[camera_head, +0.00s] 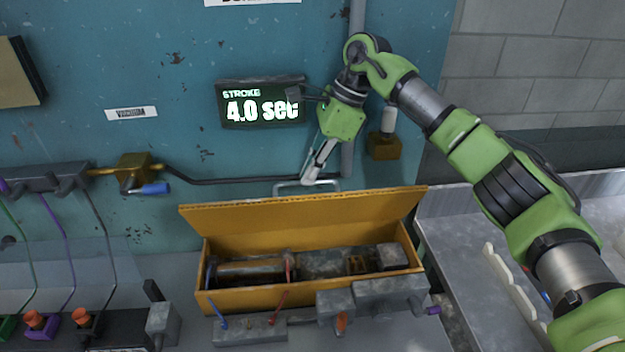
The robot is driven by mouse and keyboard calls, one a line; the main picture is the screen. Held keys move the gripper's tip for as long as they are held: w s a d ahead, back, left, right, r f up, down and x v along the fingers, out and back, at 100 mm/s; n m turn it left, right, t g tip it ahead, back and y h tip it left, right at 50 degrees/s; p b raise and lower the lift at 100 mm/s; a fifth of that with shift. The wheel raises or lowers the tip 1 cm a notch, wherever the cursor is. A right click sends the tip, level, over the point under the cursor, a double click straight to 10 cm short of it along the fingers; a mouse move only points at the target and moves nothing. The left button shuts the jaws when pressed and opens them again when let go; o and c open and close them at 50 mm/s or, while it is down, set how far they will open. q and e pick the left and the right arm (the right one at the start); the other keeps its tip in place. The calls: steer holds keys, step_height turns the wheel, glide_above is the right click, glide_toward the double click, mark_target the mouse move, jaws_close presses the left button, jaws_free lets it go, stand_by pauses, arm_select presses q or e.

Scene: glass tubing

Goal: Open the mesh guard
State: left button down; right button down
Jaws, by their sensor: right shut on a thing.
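The guard (300,213) is a yellow hinged lid on a yellow open-topped box. It stands raised and tilted back toward the wall, and the box's inside is exposed. From this angle its face looks solid; I cannot make out any mesh. A pale wire handle (282,190) sticks up from its upper edge. My right gripper (310,182) points down at this handle and is shut on it; the fingertips are small in the picture. My left gripper is not in view.
Dark cylindrical machinery (250,268) sits inside the yellow box (310,291). A lit display (262,104) reading "STROKE 4.0 sec" hangs on the teal wall just left of my right gripper. A brass valve with a blue handle (154,188), a dark pipe and cables are at left.

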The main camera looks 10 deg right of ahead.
steer(key=shift+d+f, duration=0.1)
steer(key=shift+f, duration=0.5)
steer(key=c, duration=2.2)
jaws_free()
steer(key=shift+w, duration=0.15)
steer(key=shift+o, duration=0.2)
steer(key=v, duration=1.2)
steer(key=shift+w, duration=0.35)
steer(key=shift+r, duration=0.1)
